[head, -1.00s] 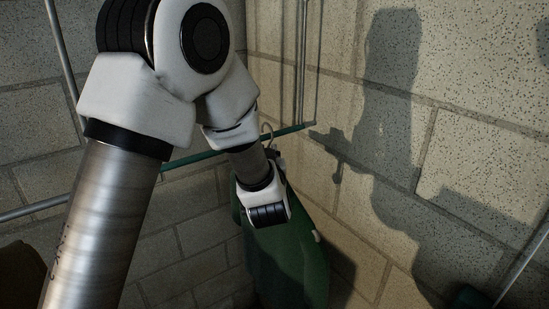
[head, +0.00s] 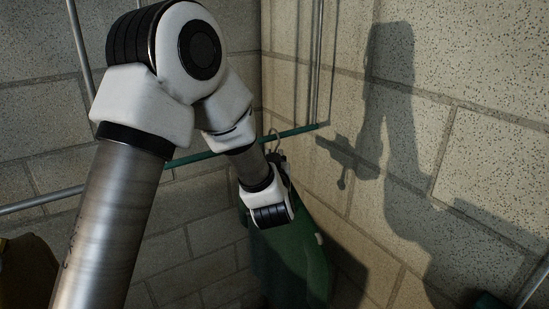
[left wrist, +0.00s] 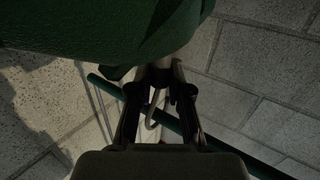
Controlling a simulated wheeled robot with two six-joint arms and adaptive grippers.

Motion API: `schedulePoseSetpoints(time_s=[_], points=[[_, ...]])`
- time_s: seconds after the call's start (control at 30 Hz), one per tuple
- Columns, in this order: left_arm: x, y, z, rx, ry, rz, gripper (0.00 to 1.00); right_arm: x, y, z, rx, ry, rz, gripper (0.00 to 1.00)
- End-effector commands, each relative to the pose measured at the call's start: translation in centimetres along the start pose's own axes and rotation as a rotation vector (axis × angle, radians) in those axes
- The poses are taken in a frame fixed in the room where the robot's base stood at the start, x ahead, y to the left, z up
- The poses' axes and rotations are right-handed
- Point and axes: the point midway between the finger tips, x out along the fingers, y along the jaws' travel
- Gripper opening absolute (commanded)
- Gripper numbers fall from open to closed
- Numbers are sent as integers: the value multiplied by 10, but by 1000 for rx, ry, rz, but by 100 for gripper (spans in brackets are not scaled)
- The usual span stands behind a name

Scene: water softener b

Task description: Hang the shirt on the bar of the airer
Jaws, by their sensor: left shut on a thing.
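The dark green shirt (head: 292,262) hangs on a hanger below my left gripper (head: 276,160), partly behind my wrist in the head view. In the left wrist view the shirt (left wrist: 110,25) fills the top left. My left gripper (left wrist: 158,92) is shut on the hanger near its hook (left wrist: 152,125). The teal bar of the airer (head: 300,131) runs across at hook height, and the hook's curved top (head: 272,134) shows at the bar. In the left wrist view the bar (left wrist: 235,155) passes close by the hook; I cannot tell whether they touch. My right gripper is not in view.
Block walls (head: 450,130) meet in a corner close behind the bar and shirt. Thin vertical rods (head: 317,60) rise at the bar's right end. A brownish object (head: 25,270) shows at the lower left. My arm's shadow falls on the right wall.

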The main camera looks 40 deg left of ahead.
Motion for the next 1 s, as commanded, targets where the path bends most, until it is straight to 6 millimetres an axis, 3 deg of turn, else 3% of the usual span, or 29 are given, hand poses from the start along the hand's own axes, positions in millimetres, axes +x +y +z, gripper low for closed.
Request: schedulePoseSetpoints(time_s=[0.07, 0.1, 0.17, 0.43, 0.57, 0.9, 1.0], points=[[0, 0, -1, 0, 2, 0, 0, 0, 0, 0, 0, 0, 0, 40], [0, 0, -1, 0, 2, 0, 32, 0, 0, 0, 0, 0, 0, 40], [0, 0, -1, 0, 1, 0, 47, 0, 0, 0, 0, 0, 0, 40], [0, 0, 0, 1, -1, 0, 47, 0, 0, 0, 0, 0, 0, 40], [-10, 1, 0, 3, -2, 2, 47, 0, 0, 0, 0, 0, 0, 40], [-93, 1, -1, 9, 4, 2, 47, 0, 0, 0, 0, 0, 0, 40], [-109, 1, -1, 5, 2, 3, 47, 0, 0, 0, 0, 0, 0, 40]])
